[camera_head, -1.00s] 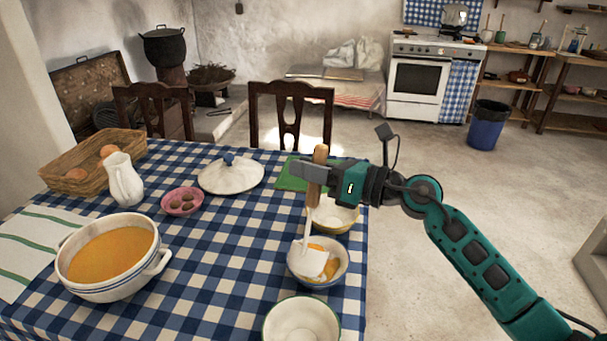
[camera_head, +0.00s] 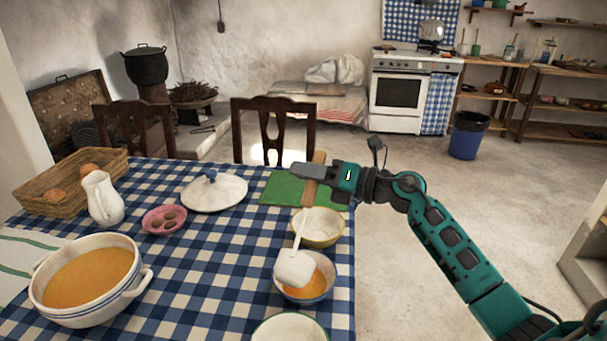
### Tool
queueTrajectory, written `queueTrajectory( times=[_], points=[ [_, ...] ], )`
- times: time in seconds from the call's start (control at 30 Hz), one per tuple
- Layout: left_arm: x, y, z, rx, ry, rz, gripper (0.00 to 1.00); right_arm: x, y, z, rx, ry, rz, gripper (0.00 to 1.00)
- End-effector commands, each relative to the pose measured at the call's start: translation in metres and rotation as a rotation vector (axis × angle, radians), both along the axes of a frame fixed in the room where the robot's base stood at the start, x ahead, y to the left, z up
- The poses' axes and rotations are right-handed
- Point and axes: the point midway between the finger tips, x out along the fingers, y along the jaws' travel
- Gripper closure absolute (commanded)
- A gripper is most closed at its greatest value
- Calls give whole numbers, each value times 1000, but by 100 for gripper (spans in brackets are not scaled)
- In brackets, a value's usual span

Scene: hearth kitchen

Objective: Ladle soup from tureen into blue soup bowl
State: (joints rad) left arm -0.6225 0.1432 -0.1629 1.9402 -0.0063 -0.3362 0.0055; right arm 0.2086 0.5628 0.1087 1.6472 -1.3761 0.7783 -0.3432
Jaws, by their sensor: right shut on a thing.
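My right gripper (camera_head: 316,172) is shut on the wooden handle of a white ladle (camera_head: 294,268). The ladle hangs tilted, with its white head over the far-left part of the blue soup bowl (camera_head: 306,301). The back of the head faces me, so its inside is hidden. Orange soup shows in the blue bowl. Whether the head touches the rim is unclear. The white tureen (camera_head: 92,309), with blue bands and side handles, stands at the left of the table and holds orange soup. My left gripper is not in view.
A yellow-rimmed bowl (camera_head: 329,240) stands behind the blue bowl, and a green-rimmed bowl (camera_head: 289,329) in front. A white lid (camera_head: 214,194), pink dish (camera_head: 151,225), white jug (camera_head: 102,198), egg basket (camera_head: 37,188) and green board (camera_head: 280,189) are also on the checked table.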

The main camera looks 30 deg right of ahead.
Motion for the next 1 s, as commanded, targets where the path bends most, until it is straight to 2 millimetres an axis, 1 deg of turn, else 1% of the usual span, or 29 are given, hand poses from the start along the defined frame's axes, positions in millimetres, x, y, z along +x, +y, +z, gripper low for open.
queueTrajectory(
  times=[0.57, 1.0],
  points=[
    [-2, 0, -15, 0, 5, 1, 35, 24, -30, -24, 175, 136, -1, 100],
    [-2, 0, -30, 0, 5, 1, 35, 38, -48, -50, 311, 242, 0, 100]
  ],
)
